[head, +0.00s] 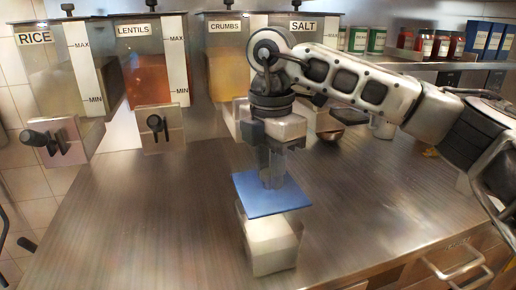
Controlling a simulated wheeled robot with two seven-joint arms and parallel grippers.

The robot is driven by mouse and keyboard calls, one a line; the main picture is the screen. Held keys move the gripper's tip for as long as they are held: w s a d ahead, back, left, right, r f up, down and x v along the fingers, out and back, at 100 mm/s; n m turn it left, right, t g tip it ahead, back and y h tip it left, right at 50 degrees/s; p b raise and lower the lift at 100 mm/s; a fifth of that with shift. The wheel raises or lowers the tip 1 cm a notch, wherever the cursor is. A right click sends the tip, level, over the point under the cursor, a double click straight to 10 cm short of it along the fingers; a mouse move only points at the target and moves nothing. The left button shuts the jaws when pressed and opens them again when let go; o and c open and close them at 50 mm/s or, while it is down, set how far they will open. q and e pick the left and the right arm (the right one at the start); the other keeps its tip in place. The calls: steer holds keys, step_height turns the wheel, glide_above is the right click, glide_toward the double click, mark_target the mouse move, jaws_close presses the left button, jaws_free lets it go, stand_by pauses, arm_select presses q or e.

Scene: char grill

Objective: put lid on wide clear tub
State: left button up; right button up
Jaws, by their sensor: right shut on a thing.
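A flat blue square lid (265,201) is in the middle of the head view, held from above by my right gripper (273,180). The gripper points down and its fingers are shut at the top of the lid. A pale, whitish tub (271,246) stands on the metal counter directly below the lid. The lid overlaps the tub's top in the picture and hides its rim. I cannot tell whether the lid touches the rim or is a little above it. My left gripper is not in view.
Dispensers labelled rice (85,85), lentils (150,80), crumbs (225,75) and salt line the back. A metal bowl (331,134) stands behind my right arm. Jars and blue boxes sit on the shelf at the back right. The steel counter (140,225) is clear left of the tub.

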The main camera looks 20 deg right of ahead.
mark_target(269, 190)
steer(key=shift+w+r, duration=0.1)
steer(key=shift+w, duration=0.1)
steer(key=shift+s+f, duration=0.1)
steer(key=shift+f, duration=0.1)
steer(key=shift+s+f+b, duration=0.2)
steer(key=shift+f+b, duration=0.25)
steer(key=shift+b, duration=0.05)
steer(key=shift+f+b, duration=0.45)
steer(key=shift+f, duration=0.25)
steer(key=shift+f+b, duration=0.45)
steer(key=shift+f, duration=0.25)
steer(key=shift+f+b, duration=0.4)
steer(key=shift+f, duration=0.15)
steer(key=shift+w+f, duration=0.1)
steer(key=shift+f, duration=0.1)
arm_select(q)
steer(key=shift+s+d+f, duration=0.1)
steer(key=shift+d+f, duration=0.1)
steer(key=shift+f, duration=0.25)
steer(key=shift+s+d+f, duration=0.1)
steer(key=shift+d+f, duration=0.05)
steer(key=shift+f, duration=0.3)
